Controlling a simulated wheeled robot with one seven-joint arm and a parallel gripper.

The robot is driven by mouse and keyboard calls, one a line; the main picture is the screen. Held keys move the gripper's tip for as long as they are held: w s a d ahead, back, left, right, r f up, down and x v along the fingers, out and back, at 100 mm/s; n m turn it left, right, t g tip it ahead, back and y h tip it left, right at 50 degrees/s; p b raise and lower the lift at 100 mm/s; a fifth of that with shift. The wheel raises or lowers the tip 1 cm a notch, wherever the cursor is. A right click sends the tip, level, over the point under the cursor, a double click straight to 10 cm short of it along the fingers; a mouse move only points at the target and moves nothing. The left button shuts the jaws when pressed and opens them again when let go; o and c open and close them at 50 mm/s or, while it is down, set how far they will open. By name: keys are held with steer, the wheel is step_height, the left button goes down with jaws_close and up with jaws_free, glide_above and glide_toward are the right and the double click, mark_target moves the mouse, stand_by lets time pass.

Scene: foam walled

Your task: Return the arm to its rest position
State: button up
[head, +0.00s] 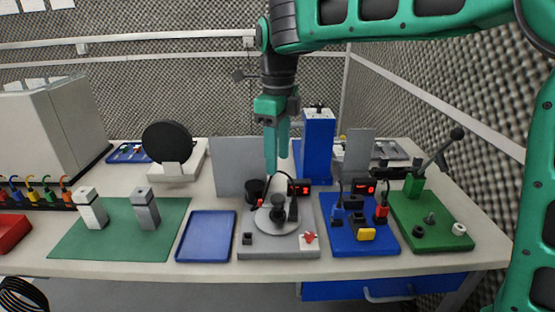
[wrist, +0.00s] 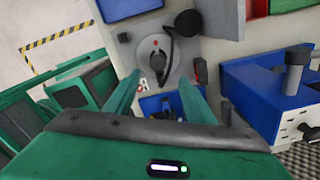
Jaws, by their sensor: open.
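My arm, green and black, reaches in from the upper right of the head view and bends down at the middle. My gripper (head: 276,160) points down above the grey fixture (head: 262,247), which carries a round disc and a black knob. In the wrist view my gripper (wrist: 163,95) shows two green fingers standing apart, with nothing held between them. The round disc with a black handle (wrist: 180,62) lies beyond the fingertips. I cannot tell the exact height of the fingertips over the fixture.
A tall blue block (head: 317,145) stands right behind my gripper. A blue fixture (head: 358,240) and a green board with a lever (head: 440,238) are to the right. An empty blue tray (head: 206,236) and a green mat (head: 95,245) with two blocks lie to the left.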

steer(key=s+d+f+n+h, duration=0.15)
steer(key=s+d+n, duration=0.3)
steer(key=d, duration=0.95)
steer(key=s+d+f+n, duration=0.2)
steer(key=s+d+n, duration=0.25)
steer(key=d, duration=0.85)
steer(key=s+d+f+n, duration=0.2)
steer(key=s+d, duration=0.1)
steer(key=s, duration=0.3)
steer(key=s+d+f+n+y, duration=0.1)
steer(key=s+d+f+n, duration=0.2)
steer(key=s, duration=0.4)
steer(key=s+d+f+n, duration=0.2)
steer(key=s+d+f, duration=0.1)
steer(key=s, duration=0.4)
steer(key=shift+d+n+y, duration=0.3)
steer(key=shift+d+y, duration=0.05)
steer(key=shift+d, duration=0.3)
steer(key=shift+w+f, duration=0.2)
steer(key=shift+w, duration=0.45)
